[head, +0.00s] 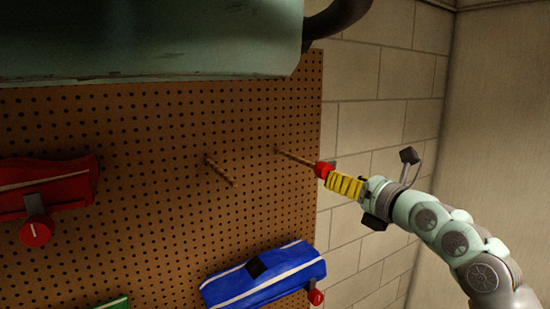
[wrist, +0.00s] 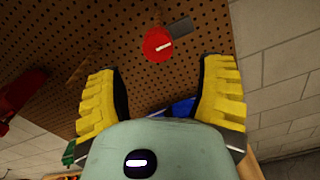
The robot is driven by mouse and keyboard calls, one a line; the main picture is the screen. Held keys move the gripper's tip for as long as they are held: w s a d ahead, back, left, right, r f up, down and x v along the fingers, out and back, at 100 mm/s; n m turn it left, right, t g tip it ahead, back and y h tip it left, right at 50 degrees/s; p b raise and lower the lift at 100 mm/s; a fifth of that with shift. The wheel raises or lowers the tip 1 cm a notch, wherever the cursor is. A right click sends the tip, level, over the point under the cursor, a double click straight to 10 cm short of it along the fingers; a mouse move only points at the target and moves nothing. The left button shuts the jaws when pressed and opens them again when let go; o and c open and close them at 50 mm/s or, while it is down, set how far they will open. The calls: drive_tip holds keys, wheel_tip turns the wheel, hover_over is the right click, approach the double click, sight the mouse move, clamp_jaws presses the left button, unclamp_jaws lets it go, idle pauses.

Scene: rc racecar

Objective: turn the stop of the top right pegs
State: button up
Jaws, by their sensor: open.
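Two wooden pegs stick out of the brown pegboard in the head view, a left peg (head: 222,172) and a right peg (head: 293,157). A red stop (head: 322,169) is at the outer end of the right peg. In the wrist view the round red stop (wrist: 157,45) shows a slanted white line on its face. My gripper (head: 331,178) has yellow fingers and is close to the stop. In the wrist view the fingers of my gripper (wrist: 163,70) are spread apart, with the stop ahead, between their directions. Contact is not visible.
A blue car body (head: 265,275) with a red stop (head: 316,297) hangs below. A red car body (head: 48,186) with a red stop (head: 36,231) is at left. A large greenish body (head: 150,40) hangs above. A block wall (head: 380,75) is at right.

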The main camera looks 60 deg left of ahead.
sight(324, 173)
drive_tip(key=shift+a+p, duration=1.9)
drive_tip(key=shift+a, duration=1.7)
drive_tip(key=shift+o, duration=0.2)
drive_tip(key=shift+w, duration=0.1)
drive_tip(key=shift+d, duration=0.1)
drive_tip(key=c, duration=1.2)
